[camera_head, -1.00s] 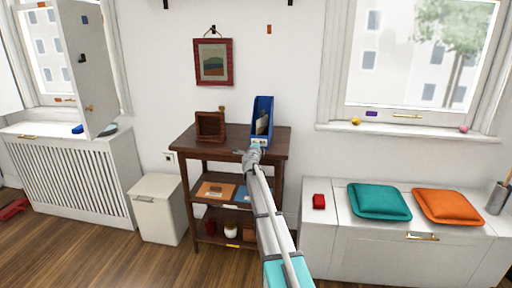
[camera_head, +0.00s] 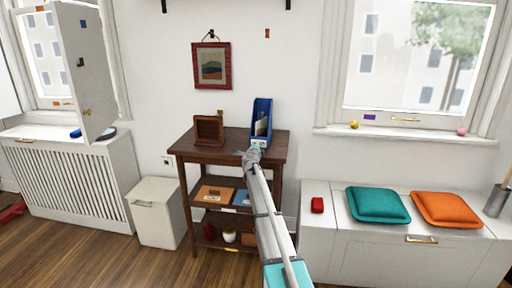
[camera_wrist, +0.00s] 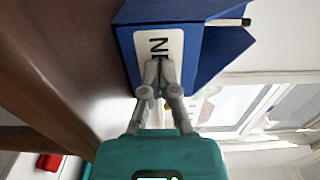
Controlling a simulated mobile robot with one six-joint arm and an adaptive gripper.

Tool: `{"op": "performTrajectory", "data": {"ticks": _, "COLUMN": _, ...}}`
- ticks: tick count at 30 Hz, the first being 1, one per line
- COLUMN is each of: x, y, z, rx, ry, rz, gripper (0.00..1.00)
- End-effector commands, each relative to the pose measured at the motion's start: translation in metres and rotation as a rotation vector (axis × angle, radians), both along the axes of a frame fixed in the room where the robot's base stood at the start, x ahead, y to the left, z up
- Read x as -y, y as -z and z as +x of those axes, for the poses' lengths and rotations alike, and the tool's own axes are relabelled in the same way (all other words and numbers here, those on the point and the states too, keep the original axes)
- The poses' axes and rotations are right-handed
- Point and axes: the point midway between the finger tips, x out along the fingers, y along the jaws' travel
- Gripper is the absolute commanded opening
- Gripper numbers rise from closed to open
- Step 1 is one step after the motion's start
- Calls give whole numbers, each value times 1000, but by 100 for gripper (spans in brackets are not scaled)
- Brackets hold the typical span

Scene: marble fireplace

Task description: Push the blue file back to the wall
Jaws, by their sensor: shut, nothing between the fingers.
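The blue file (camera_head: 262,117) stands upright on the top of the dark wooden shelf unit (camera_head: 225,146), towards its right side, with papers in it. My gripper (camera_head: 252,154) is at the front edge of the shelf top, just in front of the file. In the wrist view the closed fingertips of my gripper (camera_wrist: 158,75) are at the label, apparently touching it. Nothing is between the fingers. The file's base is partly hidden behind my gripper.
A brown wooden box (camera_head: 208,130) stands left of the file on the same top. A framed picture (camera_head: 211,66) hangs on the wall (camera_head: 300,60) behind. A white bin (camera_head: 157,212) stands left of the shelf unit, and a white bench (camera_head: 375,245) with cushions stands right.

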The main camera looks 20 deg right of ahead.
Motion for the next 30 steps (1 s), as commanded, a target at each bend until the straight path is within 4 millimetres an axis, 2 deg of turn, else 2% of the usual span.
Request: {"op": "performTrajectory", "data": {"ticks": 30, "x": 11, "y": 0, "z": 16, "rx": 0, "ry": 0, "rz": 0, "gripper": 0}}
